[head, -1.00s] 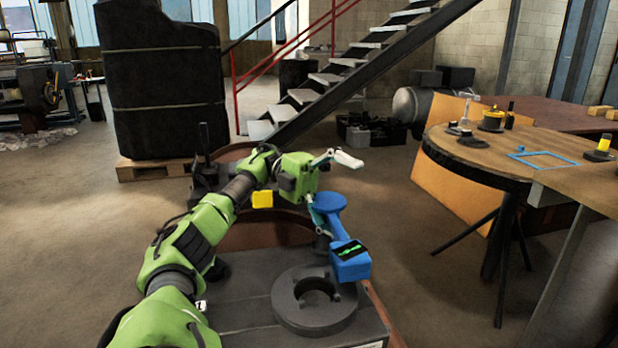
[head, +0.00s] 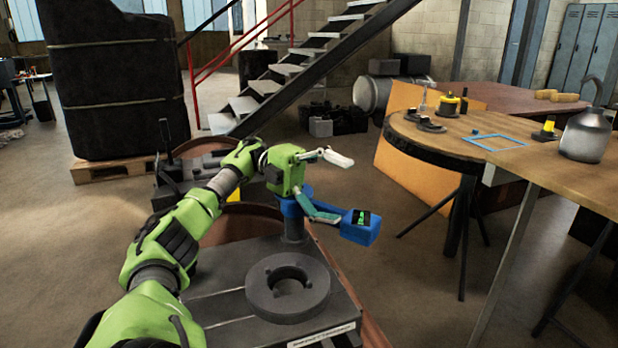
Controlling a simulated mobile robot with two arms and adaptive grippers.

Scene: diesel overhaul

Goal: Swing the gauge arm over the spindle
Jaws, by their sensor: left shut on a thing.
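The blue gauge arm (head: 322,218) reaches out to the right from the top of a dark grey post (head: 295,230). Its blue box with a dark screen and green marks (head: 361,226) is at its outer end, off to the right of the thick grey ring (head: 287,287). The ring, which looks like the spindle, lies flat on the grey machine top with an open centre. My left gripper (head: 344,190) is shut on the gauge arm, one finger above it and the lower finger along it. The exact contact is partly hidden. My right gripper is out of view.
A round wooden table (head: 450,140) with small parts and a blue frame (head: 493,142) stands to the right, beside a grey metal jug (head: 586,135). A staircase (head: 290,75) and a large dark wrapped block (head: 115,85) are behind. Floor between machine and table is clear.

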